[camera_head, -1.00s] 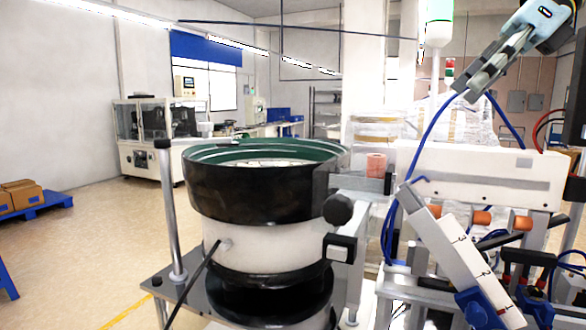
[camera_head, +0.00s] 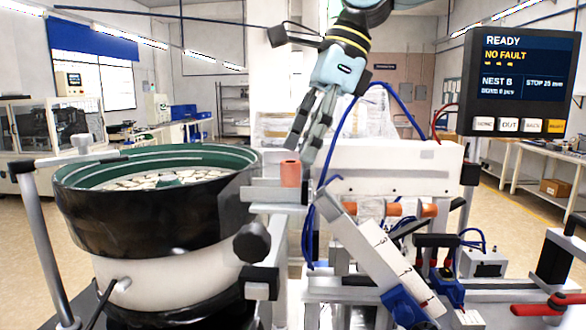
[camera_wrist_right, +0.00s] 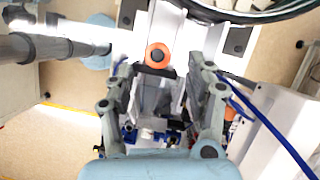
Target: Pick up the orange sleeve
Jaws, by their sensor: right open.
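The orange sleeve (camera_head: 290,173) stands upright on the end of a grey track (camera_head: 262,193) at the outlet of the bowl feeder. In the right wrist view the sleeve (camera_wrist_right: 157,56) shows end-on, as an orange ring with a dark centre. My right gripper (camera_head: 299,152) hangs just above and beside the sleeve, pointing down, with its fingers apart and empty. In the wrist view its fingertips lie to either side of the sleeve. I cannot tell whether a finger touches it. My left gripper is not in view.
The black bowl feeder (camera_head: 160,215) with a green inner rim stands close on the left. A white housing (camera_head: 395,165) and a sloped white chute (camera_head: 385,255) stand on the right, with blue hoses around. More orange pieces (camera_head: 392,209) lie below the housing. A screen (camera_head: 520,80) reads READY.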

